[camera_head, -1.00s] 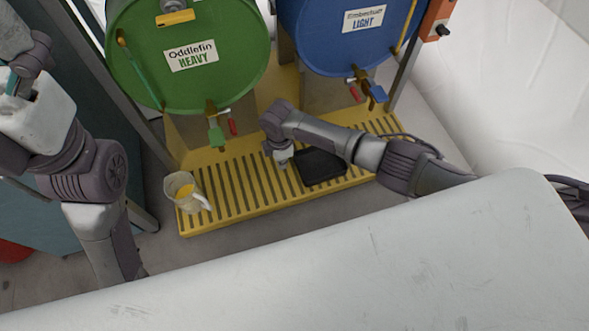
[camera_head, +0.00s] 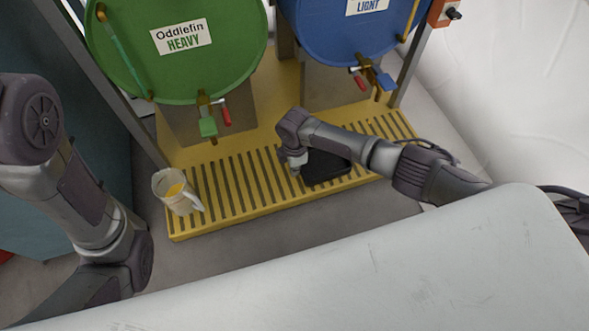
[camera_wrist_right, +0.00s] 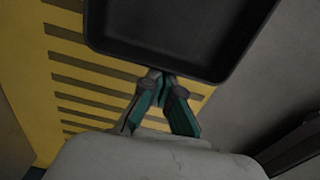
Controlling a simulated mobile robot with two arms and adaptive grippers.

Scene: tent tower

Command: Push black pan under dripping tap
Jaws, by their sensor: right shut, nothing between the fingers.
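The black pan (camera_head: 330,170) is a square, shallow, empty-looking tray lying on the yellow slatted drip grate, partly hidden by my right arm. My right gripper (camera_head: 296,171) is low at the pan's left side. In the right wrist view its teal fingers (camera_wrist_right: 160,92) are shut, with tips at the rim of the pan (camera_wrist_right: 180,30); I cannot tell whether they touch. The green barrel's tap (camera_head: 207,122) is left of the pan and the blue barrel's tap (camera_head: 374,80) is up to its right. No drip is visible at either. My left gripper is not in view.
A jug (camera_head: 176,192) with yellow liquid stands at the grate's left end. Grate slats (camera_head: 235,185) between jug and pan are bare. The green barrel (camera_head: 180,45) and blue barrel (camera_head: 350,35) stand behind. A pale surface (camera_head: 350,270) fills the foreground.

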